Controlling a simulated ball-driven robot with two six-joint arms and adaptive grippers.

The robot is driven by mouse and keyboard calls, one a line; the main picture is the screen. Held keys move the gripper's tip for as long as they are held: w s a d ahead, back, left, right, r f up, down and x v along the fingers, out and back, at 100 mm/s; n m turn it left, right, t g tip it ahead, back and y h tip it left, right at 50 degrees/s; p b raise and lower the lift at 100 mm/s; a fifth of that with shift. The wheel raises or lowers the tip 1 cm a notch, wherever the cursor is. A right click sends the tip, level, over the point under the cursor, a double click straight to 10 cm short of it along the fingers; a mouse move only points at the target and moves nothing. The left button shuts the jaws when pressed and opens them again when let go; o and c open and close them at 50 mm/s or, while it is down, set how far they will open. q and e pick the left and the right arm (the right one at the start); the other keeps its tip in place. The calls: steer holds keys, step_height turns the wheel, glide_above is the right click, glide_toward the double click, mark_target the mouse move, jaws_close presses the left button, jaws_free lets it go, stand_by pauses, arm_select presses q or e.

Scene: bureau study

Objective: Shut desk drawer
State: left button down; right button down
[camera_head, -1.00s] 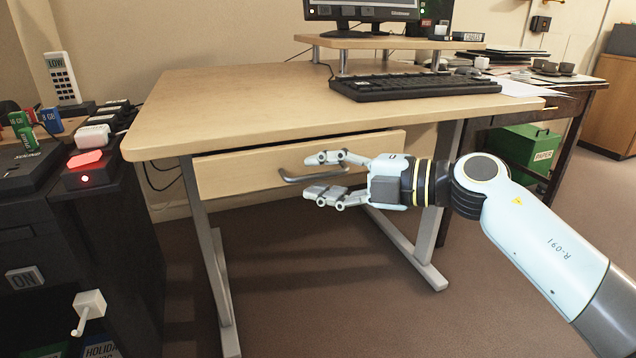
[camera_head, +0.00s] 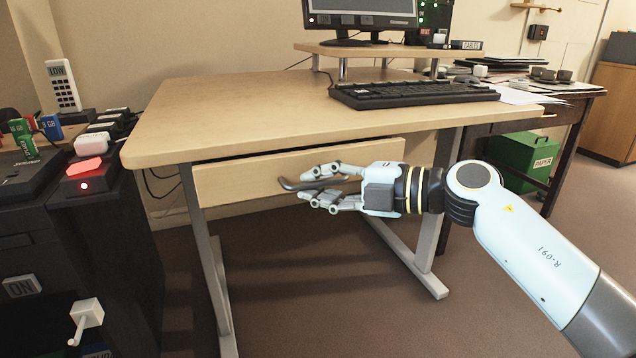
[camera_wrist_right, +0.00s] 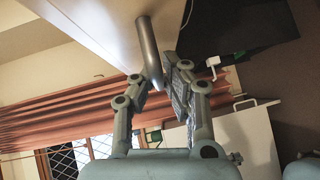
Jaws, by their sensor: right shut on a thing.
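The desk drawer (camera_head: 235,184) has a pale wood front and sits under the desktop. A narrow dark gap shows above its front; how far out it stands is hard to tell. Its dark bar handle (camera_head: 287,184) is on the front and also shows in the right wrist view (camera_wrist_right: 148,48). My right gripper (camera_head: 311,187) is shut on the handle, with one finger above the bar and one below. In the wrist view the handle's end lies between its fingers (camera_wrist_right: 153,88). My left gripper is not in view.
The light wood desk (camera_head: 240,105) carries a keyboard (camera_head: 410,93) and a monitor stand (camera_head: 390,50). A black cabinet (camera_head: 100,240) with a red-lit device stands at the left. A green paper box (camera_head: 522,160) is at the right. The floor under the desk is clear.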

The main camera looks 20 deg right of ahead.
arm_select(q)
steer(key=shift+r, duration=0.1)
arm_select(e)
steer(key=shift+w+r, duration=0.1)
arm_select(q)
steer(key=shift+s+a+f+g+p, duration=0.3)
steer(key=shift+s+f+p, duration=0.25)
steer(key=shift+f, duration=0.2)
arm_select(e)
steer(key=w, duration=0.3)
steer(key=shift+r, duration=0.1)
steer(key=c, duration=1.4)
jaws_free()
steer(key=shift+w, duration=0.1)
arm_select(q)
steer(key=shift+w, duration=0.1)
